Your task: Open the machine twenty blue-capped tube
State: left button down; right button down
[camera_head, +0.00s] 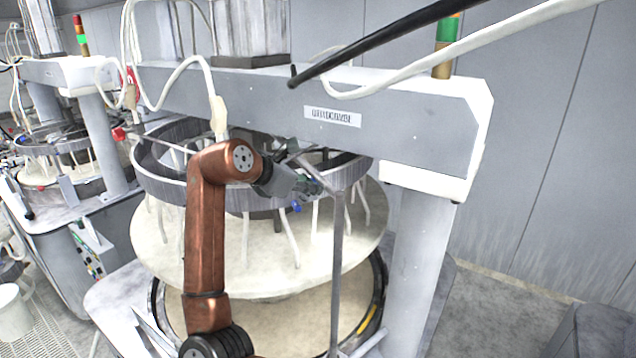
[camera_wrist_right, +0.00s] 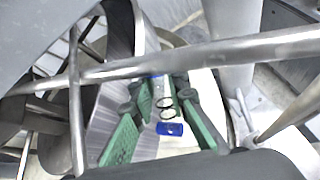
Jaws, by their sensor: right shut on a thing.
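The machine (camera_head: 345,115) is a grey and white polisher with a label on its beam. Under the beam hang a grey ring (camera_head: 165,180) and a large cream disc (camera_head: 215,255), with pale tubes around them. My right gripper (camera_head: 306,184) is at the ring's right side, in front of the tubes, and partly hidden by its own wrist. A blue cap (camera_head: 296,207) shows just below it. In the right wrist view, the green-padded fingers (camera_wrist_right: 162,92) stand on both sides of the blue-capped tube (camera_wrist_right: 170,129); the gripper is shut on it.
A thin grey upright post (camera_head: 336,270) stands close to the right of my gripper. In the right wrist view, a metal bar (camera_wrist_right: 220,52) crosses in front of the fingers. A second machine (camera_head: 75,75) stands at left. Bare floor (camera_head: 495,310) lies at right.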

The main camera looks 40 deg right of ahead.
jog(key=c, duration=2.2)
grip_release()
jog(key=shift+w+a+f, duration=0.15)
jog(key=shift+w+f, duration=0.1)
jog(key=shift+f, duration=0.3)
jog(key=shift+o, duration=0.2)
jog(key=shift+w, duration=0.2)
jog(key=shift+s+r, duration=0.3)
jog(key=shift+a+r, duration=0.2)
jog(key=shift+a, duration=0.05)
jog(key=v, duration=1.1)
jog(key=shift+s+r, duration=0.1)
